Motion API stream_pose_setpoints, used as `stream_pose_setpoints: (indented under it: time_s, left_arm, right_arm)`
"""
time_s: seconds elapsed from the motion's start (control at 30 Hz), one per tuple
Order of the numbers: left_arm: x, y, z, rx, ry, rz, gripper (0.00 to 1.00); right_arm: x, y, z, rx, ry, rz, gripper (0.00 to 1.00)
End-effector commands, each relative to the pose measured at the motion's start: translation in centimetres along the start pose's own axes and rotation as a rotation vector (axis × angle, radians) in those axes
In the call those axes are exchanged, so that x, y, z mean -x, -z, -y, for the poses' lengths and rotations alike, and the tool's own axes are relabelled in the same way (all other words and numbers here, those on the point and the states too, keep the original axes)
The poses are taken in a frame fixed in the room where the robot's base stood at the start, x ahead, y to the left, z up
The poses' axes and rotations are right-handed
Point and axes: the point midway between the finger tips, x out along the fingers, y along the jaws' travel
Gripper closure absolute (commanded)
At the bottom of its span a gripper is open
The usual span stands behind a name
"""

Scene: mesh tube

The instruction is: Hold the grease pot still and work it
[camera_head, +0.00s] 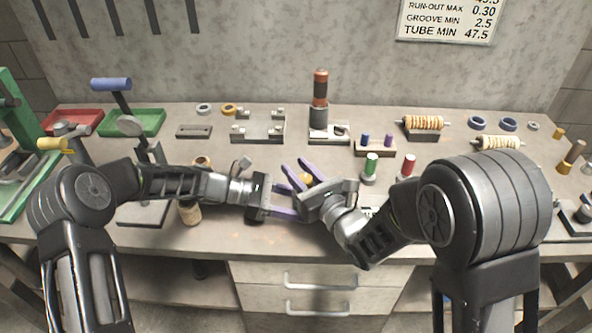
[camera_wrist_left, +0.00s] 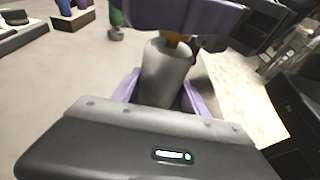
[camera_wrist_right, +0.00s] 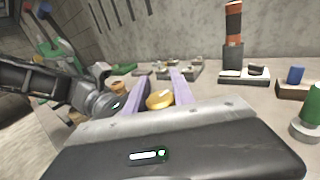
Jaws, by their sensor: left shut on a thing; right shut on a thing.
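The grease pot shows in the left wrist view as a grey metal cylinder (camera_wrist_left: 168,72) standing between the purple fingers of my left gripper (camera_head: 292,207), which is shut on its body. A yellow top piece (camera_wrist_right: 159,100) shows in the right wrist view between the purple fingers of my right gripper (camera_head: 301,172), which is shut on it. It also shows in the head view (camera_head: 307,179). My right gripper is above my left one, near the bench's front. Most of the pot is hidden in the head view by my right gripper.
A dark post with an orange band (camera_head: 320,95) stands behind, beside a metal fixture (camera_head: 258,127). Green (camera_head: 147,123) and red trays lie at the back left.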

Motion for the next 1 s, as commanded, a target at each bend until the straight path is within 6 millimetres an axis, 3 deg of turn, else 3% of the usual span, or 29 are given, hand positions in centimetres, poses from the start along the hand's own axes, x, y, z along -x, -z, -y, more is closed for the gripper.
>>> stream_pose_setpoints:
  time_s: [0.5, 1.0]
  left_arm:
    - [0.0, -0.1, 0.0, -0.003, 0.000, 0.002, 0.71]
    - [0.1, -0.1, 0.0, -0.003, 0.001, 0.002, 0.71]
  right_arm:
    - [0.3, 0.2, 1.1, 0.011, 0.464, -0.008, 1.00]
    - [1.2, 0.7, 2.6, 0.018, 0.747, -0.018, 1.00]
